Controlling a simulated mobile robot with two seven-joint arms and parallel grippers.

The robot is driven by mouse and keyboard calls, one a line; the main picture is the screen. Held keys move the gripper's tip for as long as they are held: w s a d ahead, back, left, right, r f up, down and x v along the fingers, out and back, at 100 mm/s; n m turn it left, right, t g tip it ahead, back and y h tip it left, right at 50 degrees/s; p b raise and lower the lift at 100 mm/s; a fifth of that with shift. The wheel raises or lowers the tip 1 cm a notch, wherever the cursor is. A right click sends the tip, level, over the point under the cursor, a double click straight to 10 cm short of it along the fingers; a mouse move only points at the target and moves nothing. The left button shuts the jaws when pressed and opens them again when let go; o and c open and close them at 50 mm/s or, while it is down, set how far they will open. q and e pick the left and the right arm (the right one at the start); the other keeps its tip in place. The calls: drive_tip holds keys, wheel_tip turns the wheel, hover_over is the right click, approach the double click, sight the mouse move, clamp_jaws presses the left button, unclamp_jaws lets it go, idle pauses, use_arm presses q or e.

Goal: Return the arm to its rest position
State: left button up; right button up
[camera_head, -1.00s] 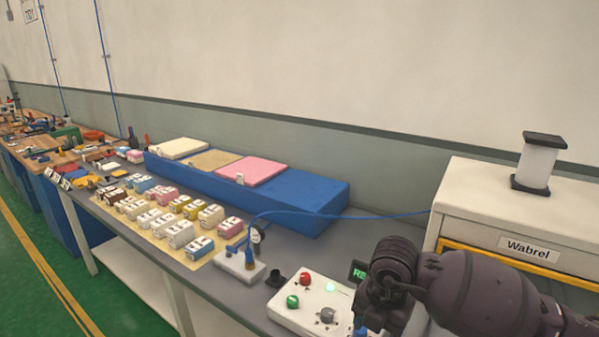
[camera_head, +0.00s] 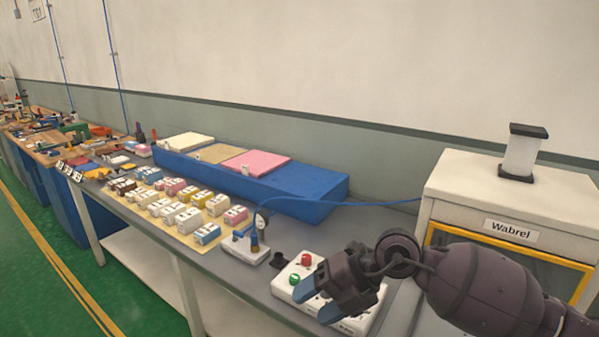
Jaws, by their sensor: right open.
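My right arm comes in from the lower right. Its dark gripper (camera_head: 318,298) is over the white control box (camera_head: 300,268) at the front edge of the grey table. Its blue-tipped fingers point left and down, apart, with nothing seen between them. The gripper hides much of the box; a red button and part of a green one show. I cannot tell whether the gripper touches the box. My left gripper is out of view.
A white cabinet labelled Wabrel (camera_head: 513,231) stands right, behind my arm. A long blue block (camera_head: 310,190) carries cream, tan and pink pads. Several small mattress-like pieces (camera_head: 188,220) lie on a mat. A gauge device (camera_head: 246,248) with a blue hose stands left of the box.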

wheel_tip(320, 180, up, 10)
drive_tip(key=w+a+m+t+y, duration=0.1)
drive_tip(key=w+m+t+y, duration=0.2)
drive_tip(key=m+t+y, duration=0.5)
drive_tip(key=w+d+f+m+t+h, duration=0.3)
drive_tip(key=d+f+m+t+h, duration=0.8)
drive_tip(key=d+f+m, duration=0.55)
drive_tip(key=s+d+f+m+g+h, duration=0.3)
drive_tip(key=s+d+f+m, duration=0.1)
drive_tip(key=s+f, duration=0.6)
drive_tip(key=s+d+f+m+g+h, duration=0.3)
drive_tip(key=s+d+f+m+h, duration=0.1)
drive_tip(key=s+f, duration=0.6)
drive_tip(key=s+d+m, duration=0.1)
drive_tip(key=s+m, duration=0.1)
drive_tip(key=shift+s+f+g, duration=0.2)
drive_tip(key=shift+s+g, duration=0.15)
drive_tip(key=shift+g, duration=0.05)
drive_tip(key=shift+d, duration=0.1)
